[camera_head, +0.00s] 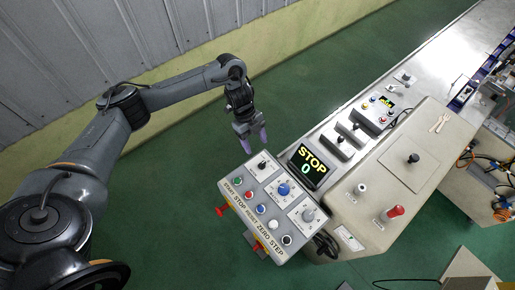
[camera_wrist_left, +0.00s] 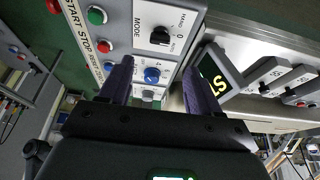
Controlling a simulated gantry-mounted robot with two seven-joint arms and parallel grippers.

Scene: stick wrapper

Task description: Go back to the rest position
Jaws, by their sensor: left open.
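My left gripper (camera_head: 252,139) hangs at the end of my left arm, above and just behind the control panel (camera_head: 272,205). Its two purple fingers are apart with nothing between them. In the left wrist view my left gripper (camera_wrist_left: 155,85) shows its open fingers in front of the panel, with the blue knob (camera_wrist_left: 152,75) seen between them. The fingers look apart from the panel. The panel carries green, red, blue and white buttons and several knobs. My right gripper shows in neither view.
A display (camera_head: 309,166) reading STOP and 0 stands right of the panel. The beige machine housing (camera_head: 385,195) has a red knob (camera_head: 395,212) and a black knob. A long metal bed runs to the upper right. Green floor (camera_head: 180,170) lies open around my arm.

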